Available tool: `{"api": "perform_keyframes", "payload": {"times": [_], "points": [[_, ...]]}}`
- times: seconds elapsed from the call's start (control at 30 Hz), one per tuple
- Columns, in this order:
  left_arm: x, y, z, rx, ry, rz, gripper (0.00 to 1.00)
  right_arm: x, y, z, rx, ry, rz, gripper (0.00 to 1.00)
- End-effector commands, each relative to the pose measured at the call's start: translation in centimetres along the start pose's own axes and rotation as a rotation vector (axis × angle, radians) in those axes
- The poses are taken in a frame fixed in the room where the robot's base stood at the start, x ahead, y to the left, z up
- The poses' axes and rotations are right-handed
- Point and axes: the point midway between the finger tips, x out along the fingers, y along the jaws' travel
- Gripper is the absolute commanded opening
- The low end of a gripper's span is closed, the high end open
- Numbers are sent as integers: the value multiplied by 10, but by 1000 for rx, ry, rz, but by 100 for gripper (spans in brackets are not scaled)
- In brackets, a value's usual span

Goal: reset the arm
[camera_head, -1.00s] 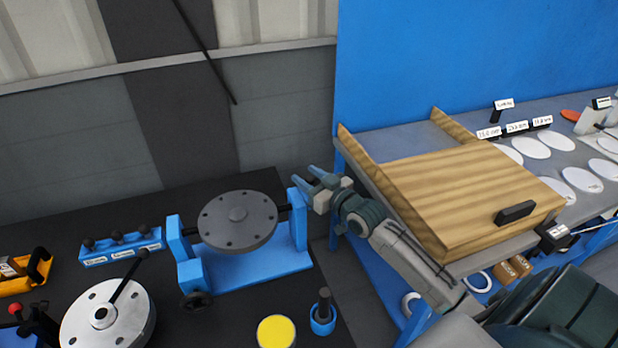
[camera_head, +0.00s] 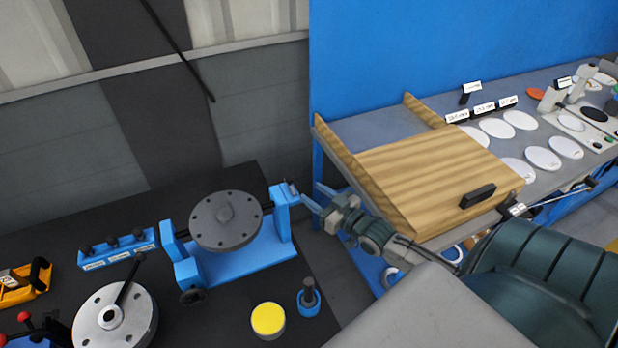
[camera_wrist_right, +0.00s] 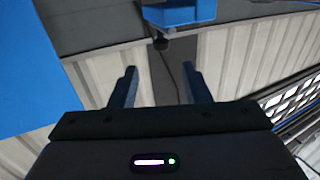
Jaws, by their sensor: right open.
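My right gripper (camera_head: 300,196) is open and empty in the head view. Its fingers point up and left, close to the right upright of the blue stand; I cannot tell whether they touch it. In the right wrist view the two dark fingers (camera_wrist_right: 158,88) stand apart with nothing between them. A blue block-shaped part (camera_wrist_right: 180,12) shows beyond them at the top. My right arm reaches in from the lower right, beside the wooden box. My left gripper does not show.
The blue stand (camera_head: 240,262) carries a grey flanged disc (camera_head: 226,220). A yellow-topped puck (camera_head: 268,319) and a blue holder (camera_head: 307,301) sit in front. A wooden box (camera_head: 430,180) stands on the grey bench beside my arm. A silver flange (camera_head: 135,318) sits lower left.

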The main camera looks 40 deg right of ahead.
Motion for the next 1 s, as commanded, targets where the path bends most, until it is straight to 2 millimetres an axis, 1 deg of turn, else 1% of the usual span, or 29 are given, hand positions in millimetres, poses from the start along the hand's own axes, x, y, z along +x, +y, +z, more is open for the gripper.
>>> {"api": "perform_keyframes", "payload": {"times": [0.07,0.6,0.67,0.77,0.83,0.87,0.9,0.97,1.0], "points": [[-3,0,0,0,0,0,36,-2,0,-1,0,0,0,43],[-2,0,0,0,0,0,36,-3,0,0,-1,1,0,43],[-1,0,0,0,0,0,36,-3,1,3,-1,-3,2,43],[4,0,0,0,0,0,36,-5,7,26,-3,-37,22,43],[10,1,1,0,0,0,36,-9,14,60,-5,-86,50,43],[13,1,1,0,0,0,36,-12,18,78,-6,-114,65,43],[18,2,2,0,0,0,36,-17,24,105,-10,-155,86,43],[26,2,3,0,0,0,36,-27,31,150,-12,-228,120,43],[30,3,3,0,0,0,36,-35,34,180,-13,-278,141,43]]}}
